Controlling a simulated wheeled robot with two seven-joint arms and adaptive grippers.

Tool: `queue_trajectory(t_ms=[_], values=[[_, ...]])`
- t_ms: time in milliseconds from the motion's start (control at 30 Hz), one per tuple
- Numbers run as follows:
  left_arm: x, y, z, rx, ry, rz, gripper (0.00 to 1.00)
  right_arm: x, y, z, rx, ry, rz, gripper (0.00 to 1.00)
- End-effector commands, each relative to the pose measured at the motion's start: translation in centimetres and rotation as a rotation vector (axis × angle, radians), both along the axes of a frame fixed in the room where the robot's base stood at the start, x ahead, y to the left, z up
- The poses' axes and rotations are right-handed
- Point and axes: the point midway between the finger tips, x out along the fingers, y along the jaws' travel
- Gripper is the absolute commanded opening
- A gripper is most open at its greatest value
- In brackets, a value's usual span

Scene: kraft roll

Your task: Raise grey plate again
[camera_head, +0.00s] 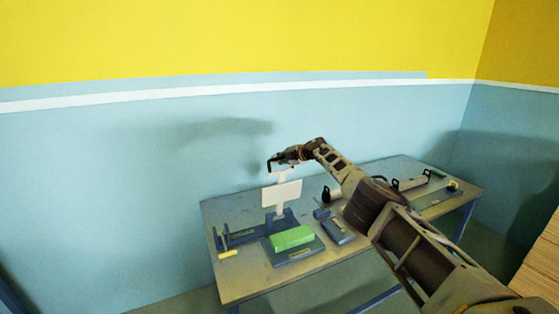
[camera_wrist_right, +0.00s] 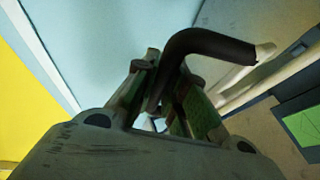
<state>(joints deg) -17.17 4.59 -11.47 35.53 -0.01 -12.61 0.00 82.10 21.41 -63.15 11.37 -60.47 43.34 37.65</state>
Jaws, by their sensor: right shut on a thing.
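A pale grey plate (camera_head: 282,194) stands upright in the head view, above the back of the table, with a narrow pale stem above and below it. My right gripper (camera_head: 283,160) is just above the plate. It is shut on a dark bent handle (camera_wrist_right: 207,42), which rises between the fingers and bends to the right in the right wrist view. The handle also shows in the head view (camera_head: 270,165). I cannot tell how the handle joins the plate. My left gripper is out of view.
The table (camera_head: 236,288) holds a green block (camera_head: 292,238) on a dark base, a dark blue-grey box (camera_head: 338,231) and a dark stand on the left. A pale roll (camera_head: 411,183) lies farther right. The blue wall is close behind.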

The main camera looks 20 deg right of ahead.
Motion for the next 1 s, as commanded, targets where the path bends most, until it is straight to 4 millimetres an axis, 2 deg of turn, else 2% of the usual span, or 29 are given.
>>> queue_trajectory(t_ms=[167, 200, 267, 1000], values=[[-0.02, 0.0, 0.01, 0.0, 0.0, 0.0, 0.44, 0.13, 0.03, 0.43, 0.0, -0.007, -0.001, 0.0], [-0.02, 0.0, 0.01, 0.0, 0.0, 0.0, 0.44, 0.13, 0.03, 0.44, 0.0, -0.008, -0.002, 0.15], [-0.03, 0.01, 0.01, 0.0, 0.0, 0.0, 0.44, 0.14, 0.03, 0.45, 0.0, -0.008, -0.002, 0.23], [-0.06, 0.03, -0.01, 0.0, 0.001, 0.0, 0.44, -0.11, -0.42, 0.45, 0.0, -0.004, -0.002, 0.23]])
